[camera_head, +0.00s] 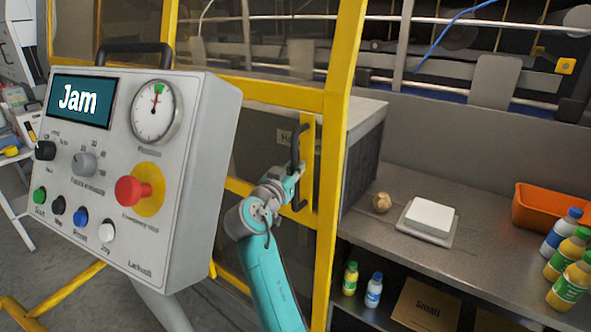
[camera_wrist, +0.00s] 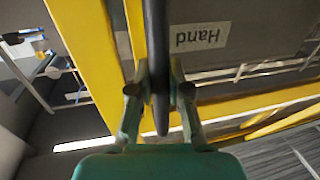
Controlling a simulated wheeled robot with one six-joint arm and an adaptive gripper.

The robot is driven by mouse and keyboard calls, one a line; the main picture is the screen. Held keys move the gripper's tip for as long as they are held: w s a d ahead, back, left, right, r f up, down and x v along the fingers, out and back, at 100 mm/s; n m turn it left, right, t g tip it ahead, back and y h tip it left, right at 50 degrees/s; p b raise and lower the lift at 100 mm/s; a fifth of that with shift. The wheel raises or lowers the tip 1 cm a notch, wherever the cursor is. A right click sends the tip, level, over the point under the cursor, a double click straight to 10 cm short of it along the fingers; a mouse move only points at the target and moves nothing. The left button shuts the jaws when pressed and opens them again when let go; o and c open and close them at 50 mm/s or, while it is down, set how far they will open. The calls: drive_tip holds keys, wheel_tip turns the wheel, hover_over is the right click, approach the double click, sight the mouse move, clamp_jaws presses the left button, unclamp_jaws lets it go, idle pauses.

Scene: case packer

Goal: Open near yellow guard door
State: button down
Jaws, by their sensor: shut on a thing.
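The near yellow guard door (camera_head: 332,140) stands in the middle of the head view, with yellow frame bars and a see-through panel. Its dark vertical handle (camera_head: 296,147) is mounted on the yellow upright. My gripper (camera_head: 296,170) is at the middle of this handle. In the wrist view the handle (camera_wrist: 156,40) runs between the two fingers of my gripper (camera_wrist: 160,85), which are shut on it. A yellow bar (camera_wrist: 90,50) of the door shows beside it. I cannot tell from these frames how far the door stands open.
A grey control box (camera_head: 190,200) with a screen reading "Jam" and a red button stands left of my arm. A shelf (camera_head: 480,210) at right holds a white scale (camera_head: 428,220), an orange bin (camera_head: 545,208) and several bottles.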

drive_tip(key=c, duration=1.1)
unclamp_jaws()
drive_tip(key=shift+s+d, duration=0.1)
